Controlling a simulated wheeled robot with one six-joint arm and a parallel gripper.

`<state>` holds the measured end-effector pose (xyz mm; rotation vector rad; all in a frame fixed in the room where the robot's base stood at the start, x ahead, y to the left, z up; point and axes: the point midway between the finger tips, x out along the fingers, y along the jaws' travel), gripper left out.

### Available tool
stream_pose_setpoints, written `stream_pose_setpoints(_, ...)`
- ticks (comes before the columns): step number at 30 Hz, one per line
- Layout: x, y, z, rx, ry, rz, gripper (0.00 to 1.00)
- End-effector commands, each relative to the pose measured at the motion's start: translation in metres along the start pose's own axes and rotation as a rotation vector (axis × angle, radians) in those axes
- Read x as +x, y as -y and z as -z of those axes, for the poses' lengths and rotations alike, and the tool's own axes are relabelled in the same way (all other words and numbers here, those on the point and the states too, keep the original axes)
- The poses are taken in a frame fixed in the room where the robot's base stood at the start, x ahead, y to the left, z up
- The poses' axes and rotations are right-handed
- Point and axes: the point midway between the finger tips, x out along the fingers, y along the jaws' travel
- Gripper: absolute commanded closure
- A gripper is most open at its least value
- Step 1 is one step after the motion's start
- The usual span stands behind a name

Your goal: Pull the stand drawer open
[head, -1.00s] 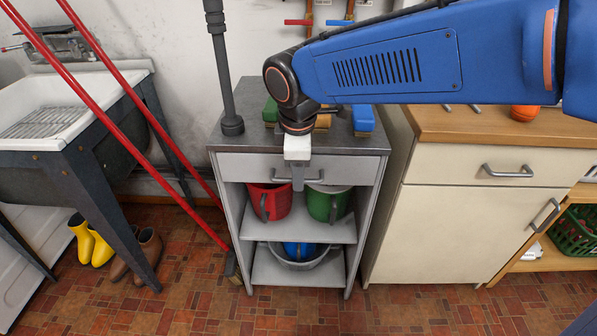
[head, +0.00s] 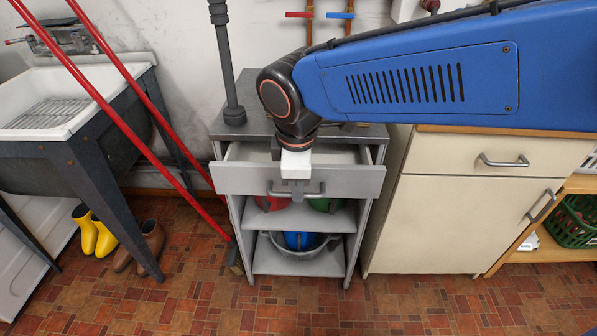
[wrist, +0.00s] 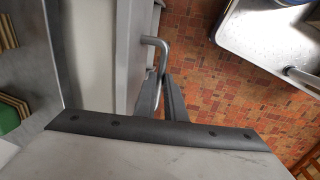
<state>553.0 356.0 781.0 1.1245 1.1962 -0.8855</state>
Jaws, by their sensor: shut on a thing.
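The grey stand (head: 256,125) is in the middle of the head view. Its drawer (head: 232,178) is partly open, its front standing out from the stand with a strip of the inside showing. My gripper (head: 297,192) is in front of the drawer and shut on the bar handle (head: 317,193). In the wrist view the dark fingers (wrist: 163,82) close around the bent metal handle (wrist: 161,45) beside the pale drawer front (wrist: 127,60). My arm hides part of the stand top and the middle of the drawer.
Red poles (head: 130,112) lean left of the stand, near the sink (head: 60,110). Yellow boots (head: 95,232) and brown boots (head: 140,246) stand on the floor. A cream cabinet (head: 450,225) is close on the right. The floor in front is clear.

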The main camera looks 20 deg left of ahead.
Motion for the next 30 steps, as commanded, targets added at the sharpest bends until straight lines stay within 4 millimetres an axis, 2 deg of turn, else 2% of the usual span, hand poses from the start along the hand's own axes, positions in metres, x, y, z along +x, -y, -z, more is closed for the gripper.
stream_pose_setpoints(1,-0.003,0.014,0.001,-0.005,-0.002,-0.001,1.00)
stream_pose_setpoints(6,-0.012,0.059,0.002,-0.006,-0.003,-0.001,1.00)
stream_pose_setpoints(15,-0.024,0.126,0.002,-0.006,-0.003,-0.001,1.00)
stream_pose_setpoints(24,-0.033,0.173,0.002,-0.004,-0.002,-0.001,1.00)
stream_pose_setpoints(30,-0.036,0.189,0.003,-0.002,-0.002,-0.001,1.00)
